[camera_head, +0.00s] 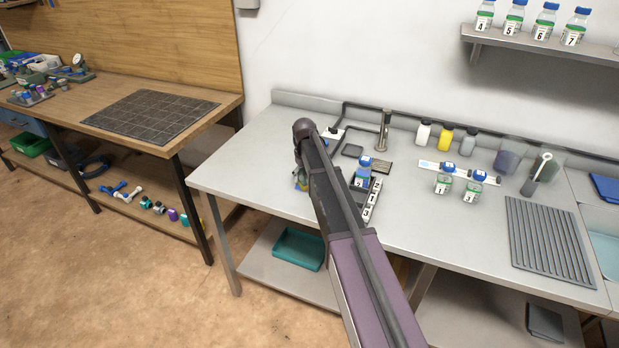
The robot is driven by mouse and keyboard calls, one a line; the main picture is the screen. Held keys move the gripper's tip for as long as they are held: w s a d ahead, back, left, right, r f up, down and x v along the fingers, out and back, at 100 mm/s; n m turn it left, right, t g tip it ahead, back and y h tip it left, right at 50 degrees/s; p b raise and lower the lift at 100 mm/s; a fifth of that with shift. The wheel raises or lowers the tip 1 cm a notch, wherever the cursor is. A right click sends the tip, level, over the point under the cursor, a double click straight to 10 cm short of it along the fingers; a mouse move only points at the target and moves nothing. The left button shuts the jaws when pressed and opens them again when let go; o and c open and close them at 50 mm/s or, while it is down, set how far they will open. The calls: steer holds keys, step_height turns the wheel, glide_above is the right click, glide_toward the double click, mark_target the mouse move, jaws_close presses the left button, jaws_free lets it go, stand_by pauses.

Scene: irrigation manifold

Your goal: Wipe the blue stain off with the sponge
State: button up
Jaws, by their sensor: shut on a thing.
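My gripper (299,176) is at the left part of the grey bench, low over its top, and mostly hidden behind my own arm. The blue stain is not clearly visible; my arm and gripper cover that part of the bench.
Right beside my arm stands a blue-capped bottle (363,172) at a numbered rack (371,200). Bottles 1 (444,180) and 3 (474,187) stand further right, near a ribbed drain mat (549,242). The bench's front left (240,180) is clear.

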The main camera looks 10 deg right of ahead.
steer(key=shift+w+a, duration=0.65)
steer(key=shift+a, duration=0.25)
steer(key=shift+d, duration=0.1)
steer(key=shift+w+d, duration=0.4)
steer(key=shift+w, duration=0.2)
steer(key=shift+d, duration=0.1)
steer(key=shift+s+d, duration=0.6)
steer(key=shift+d, duration=0.2)
steer(key=shift+s+d, duration=0.55)
steer(key=shift+d, duration=0.25)
steer(key=shift+s+d+f, duration=0.1)
steer(key=shift+s+d, duration=0.5)
steer(key=shift+d, duration=0.25)
steer(key=shift+s+d+f, duration=0.1)
steer(key=shift+s+d, duration=0.5)
steer(key=shift+d, duration=0.25)
